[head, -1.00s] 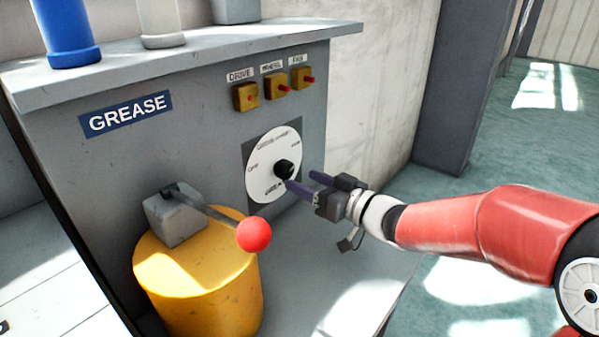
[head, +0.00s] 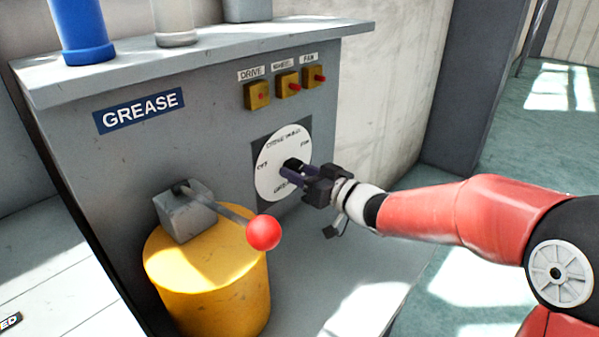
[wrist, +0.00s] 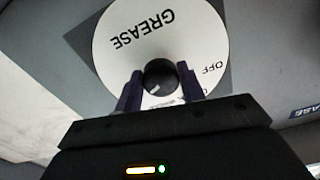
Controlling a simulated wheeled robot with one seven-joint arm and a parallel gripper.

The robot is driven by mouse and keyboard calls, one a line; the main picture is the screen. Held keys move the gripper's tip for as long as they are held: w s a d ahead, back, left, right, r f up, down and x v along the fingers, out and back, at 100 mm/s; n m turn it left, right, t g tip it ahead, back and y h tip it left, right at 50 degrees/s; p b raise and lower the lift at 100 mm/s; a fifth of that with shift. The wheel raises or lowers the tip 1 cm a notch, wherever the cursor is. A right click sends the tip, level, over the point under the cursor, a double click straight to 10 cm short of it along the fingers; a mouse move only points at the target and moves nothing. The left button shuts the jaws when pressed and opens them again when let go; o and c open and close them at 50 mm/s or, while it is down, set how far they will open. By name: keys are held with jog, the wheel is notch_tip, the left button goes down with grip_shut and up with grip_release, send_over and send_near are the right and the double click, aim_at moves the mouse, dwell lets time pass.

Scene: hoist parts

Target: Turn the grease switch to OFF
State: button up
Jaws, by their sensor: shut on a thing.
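The grease switch is a black knob (head: 290,165) at the centre of a round white dial (head: 272,180) on the grey panel. The dial carries printed labels; OFF is at its left in the head view. In the wrist view the dial (wrist: 112,70) appears turned over, with GREASE at upper left and OFF at right. My gripper (head: 299,173) is shut on the knob, one purple finger on each side of it in the wrist view (wrist: 159,74). A small white mark shows on the knob (wrist: 159,80), toward its lower side. The lower dial labels are partly hidden by my gripper.
A lever with a red ball (head: 263,232) sticks out left of my gripper, above a yellow drum (head: 208,285). Small yellow switch boxes (head: 257,95) sit above the dial. A blue GREASE sign (head: 139,110) is at left. Floor at right is open.

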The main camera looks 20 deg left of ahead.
jog(key=shift+f, duration=0.1)
jog(key=shift+c, duration=0.3)
jog(key=n+b, duration=1.1)
jog(key=n, duration=0.2)
jog(key=shift+w+n, duration=0.15)
jog(key=shift+n, duration=0.25)
jog(key=n+b, duration=0.3)
jog(key=shift+n, duration=0.3)
jog(key=n+b, duration=0.2)
jog(key=n, duration=0.1)
jog(key=shift+n, duration=0.3)
jog(key=n, duration=0.2)
jog(key=n+b, duration=0.1)
jog(key=n, duration=0.2)
jog(key=shift+r+n, duration=0.25)
jog(key=shift+n, duration=0.15)
